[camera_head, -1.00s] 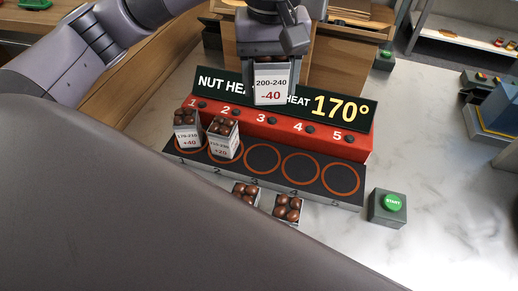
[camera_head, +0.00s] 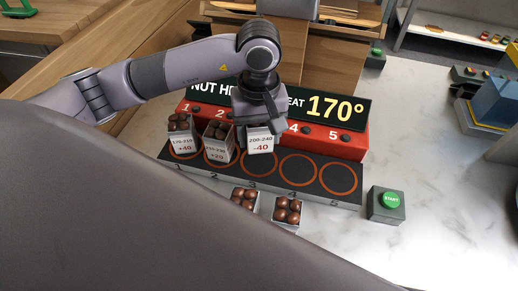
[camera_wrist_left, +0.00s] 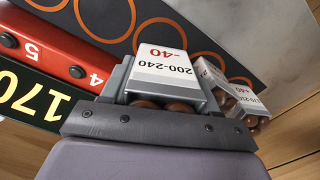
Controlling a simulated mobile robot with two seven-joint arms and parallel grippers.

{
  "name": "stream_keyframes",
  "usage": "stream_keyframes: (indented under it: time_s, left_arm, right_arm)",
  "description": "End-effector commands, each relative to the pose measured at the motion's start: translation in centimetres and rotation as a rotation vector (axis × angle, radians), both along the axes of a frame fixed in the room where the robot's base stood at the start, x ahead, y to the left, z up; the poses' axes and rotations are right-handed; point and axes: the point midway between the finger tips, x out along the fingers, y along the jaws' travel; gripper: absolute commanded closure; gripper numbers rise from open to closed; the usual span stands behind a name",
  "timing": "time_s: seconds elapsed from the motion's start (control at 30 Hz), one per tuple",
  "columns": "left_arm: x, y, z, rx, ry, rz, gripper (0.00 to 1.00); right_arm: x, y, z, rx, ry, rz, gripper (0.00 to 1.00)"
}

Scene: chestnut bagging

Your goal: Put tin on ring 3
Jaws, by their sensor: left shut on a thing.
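My left gripper (camera_head: 259,120) is shut on a white tin of chestnuts (camera_head: 260,142) labelled "200-240 -40". The tin is roughly upright over or at ring 3 of the dark ring strip (camera_head: 319,172); I cannot tell whether its base touches. In the left wrist view the held tin (camera_wrist_left: 163,65) sits between the jaws with an orange ring (camera_wrist_left: 160,24) just past it. My right gripper is not in view.
A "+40" tin (camera_head: 183,146) stands on ring 1 and a "+20" tin (camera_head: 218,155) on ring 2, close beside the held tin. Rings 4 (camera_head: 298,170) and 5 (camera_head: 339,179) are empty. Two chestnut tins (camera_head: 243,199) (camera_head: 287,213) stand in front. A green START button (camera_head: 391,199) is at right.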

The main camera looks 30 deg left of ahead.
Motion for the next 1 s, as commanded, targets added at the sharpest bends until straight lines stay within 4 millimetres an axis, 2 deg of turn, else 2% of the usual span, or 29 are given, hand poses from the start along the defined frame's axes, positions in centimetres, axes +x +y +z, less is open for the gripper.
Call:
stream_keyframes:
  time_s: [0.1,0.27,0.5,0.77,0.9,0.93,1.0]
  left_arm:
    - [0.0,0.0,-1.4,-0.001,0.001,0.000,0.74]
    - [0.0,0.0,-2.3,-0.001,0.001,0.000,0.74]
    - [0.0,0.0,-5.7,0.000,0.002,0.000,0.74]
    - [0.0,0.0,-6.0,0.000,-0.001,-0.001,0.74]
    - [0.0,0.0,-6.5,0.000,-0.001,-0.001,0.74]
    - [0.0,0.0,-6.4,0.000,-0.001,-0.001,0.34]
    - [0.0,0.0,-6.3,-0.001,-0.001,-0.001,0.15]
  right_arm:
    - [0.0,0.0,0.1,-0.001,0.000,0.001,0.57]
    - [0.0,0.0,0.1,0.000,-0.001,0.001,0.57]
    - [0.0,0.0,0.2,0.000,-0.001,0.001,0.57]
    - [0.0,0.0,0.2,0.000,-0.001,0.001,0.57]
    - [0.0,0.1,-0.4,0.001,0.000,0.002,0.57]
    - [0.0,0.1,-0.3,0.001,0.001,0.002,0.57]
    - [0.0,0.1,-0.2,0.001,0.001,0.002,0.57]
